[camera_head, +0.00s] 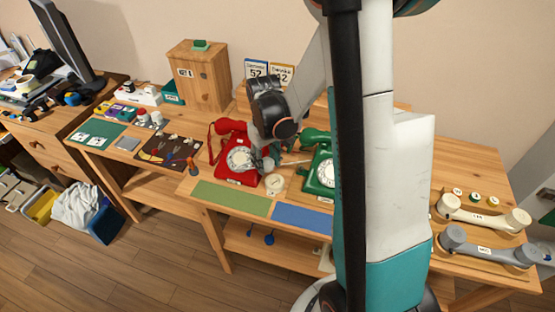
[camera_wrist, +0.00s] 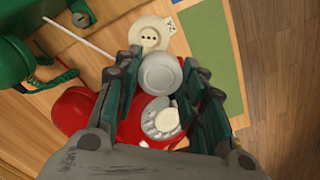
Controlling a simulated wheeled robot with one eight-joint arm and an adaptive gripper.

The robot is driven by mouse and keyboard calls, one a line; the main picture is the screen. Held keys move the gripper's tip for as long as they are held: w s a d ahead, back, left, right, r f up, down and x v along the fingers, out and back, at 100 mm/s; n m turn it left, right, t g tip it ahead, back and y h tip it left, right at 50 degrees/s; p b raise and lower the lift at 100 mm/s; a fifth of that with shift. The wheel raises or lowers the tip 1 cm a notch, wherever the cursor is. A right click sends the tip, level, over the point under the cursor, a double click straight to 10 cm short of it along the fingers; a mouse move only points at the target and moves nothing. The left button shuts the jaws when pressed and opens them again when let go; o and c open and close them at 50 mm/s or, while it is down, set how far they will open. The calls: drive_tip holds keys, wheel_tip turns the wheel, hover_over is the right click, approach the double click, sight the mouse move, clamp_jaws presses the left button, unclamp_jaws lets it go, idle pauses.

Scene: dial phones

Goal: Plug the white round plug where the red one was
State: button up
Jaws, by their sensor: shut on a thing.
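My gripper (camera_wrist: 162,76) is shut on a white round plug (camera_wrist: 160,73), whose flat round back faces the wrist camera. In the head view my gripper (camera_head: 267,158) hangs between the red phone and the green phone, with the plug low in it. A cream round socket (camera_wrist: 152,37) with dark holes and a tag lies just beyond the plug in the wrist view. It also shows on the table in the head view (camera_head: 275,184). The socket looks empty. The plug's pins are hidden, and I cannot tell its height above the table.
The red dial phone (camera_head: 241,161) and green dial phone (camera_head: 321,172) stand close on either side. A green mat (camera_head: 232,198) and a blue mat (camera_head: 302,217) lie in front. A white rod (camera_wrist: 78,37) lies near the socket. My arm hides part of the table.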

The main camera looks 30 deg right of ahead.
drive_tip(key=shift+s+d+f+b, duration=0.15)
drive_tip(key=shift+d+f+b, duration=0.2)
drive_tip(key=shift+f+b, duration=0.45)
drive_tip(key=shift+s+d+f+b, duration=0.25)
drive_tip(key=shift+f+b, duration=0.3)
drive_tip(key=shift+f, duration=0.6)
drive_tip(key=shift+s+d+f+b, duration=0.1)
drive_tip(key=shift+d+f+b, duration=0.3)
drive_tip(key=shift+f+b, duration=0.4)
drive_tip(key=shift+f, duration=0.1)
drive_tip(key=shift+f+b, duration=0.7)
drive_tip(key=shift+b, duration=0.05)
idle(0.4)
drive_tip(key=o, duration=1)
drive_tip(key=shift+r, duration=0.1)
